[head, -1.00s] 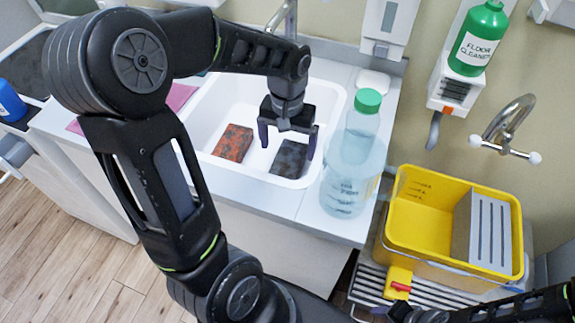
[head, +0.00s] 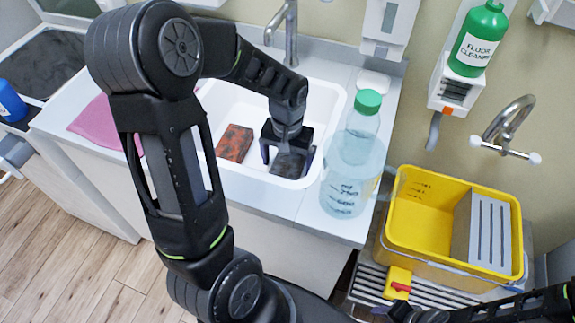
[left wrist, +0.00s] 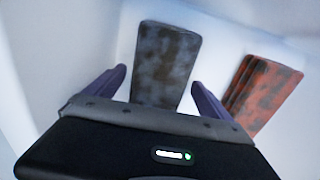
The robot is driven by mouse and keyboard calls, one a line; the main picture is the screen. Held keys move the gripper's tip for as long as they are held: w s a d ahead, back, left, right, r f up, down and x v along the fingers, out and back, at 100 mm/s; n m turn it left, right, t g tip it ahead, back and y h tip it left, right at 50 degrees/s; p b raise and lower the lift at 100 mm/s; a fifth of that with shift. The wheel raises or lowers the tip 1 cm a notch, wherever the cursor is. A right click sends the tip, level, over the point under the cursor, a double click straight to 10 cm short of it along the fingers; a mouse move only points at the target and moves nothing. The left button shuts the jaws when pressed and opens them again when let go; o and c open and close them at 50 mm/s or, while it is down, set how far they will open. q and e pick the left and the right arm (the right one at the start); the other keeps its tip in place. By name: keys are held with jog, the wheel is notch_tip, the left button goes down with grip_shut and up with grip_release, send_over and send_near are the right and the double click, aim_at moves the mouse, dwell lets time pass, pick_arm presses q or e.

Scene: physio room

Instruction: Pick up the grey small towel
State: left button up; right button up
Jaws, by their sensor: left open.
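The grey small towel (head: 289,164) lies folded on the floor of the white sink, dark and mottled. It also shows in the left wrist view (left wrist: 165,62), ahead of and between the fingers. My left gripper (head: 287,160) is open and points down over the towel, with one finger on each side of it; my gripper hides part of the towel in the head view. The left gripper also shows in the left wrist view (left wrist: 155,90). I cannot tell whether the fingers touch the towel.
A red mottled folded cloth (head: 234,143) lies left of the grey towel in the sink (head: 222,172). A large clear bottle (head: 352,165) with a green cap stands right of the sink. The faucet (head: 287,35) rises behind it. A yellow bucket (head: 425,250) is at the right.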

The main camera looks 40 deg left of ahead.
aim_at(288, 161)
dwell(0.5)
pick_arm(q)
jog(key=c, duration=1.6)
jog(key=shift+r, duration=0.15)
notch_tip(288, 161, up, 10)
jog(key=shift+f, duration=0.1)
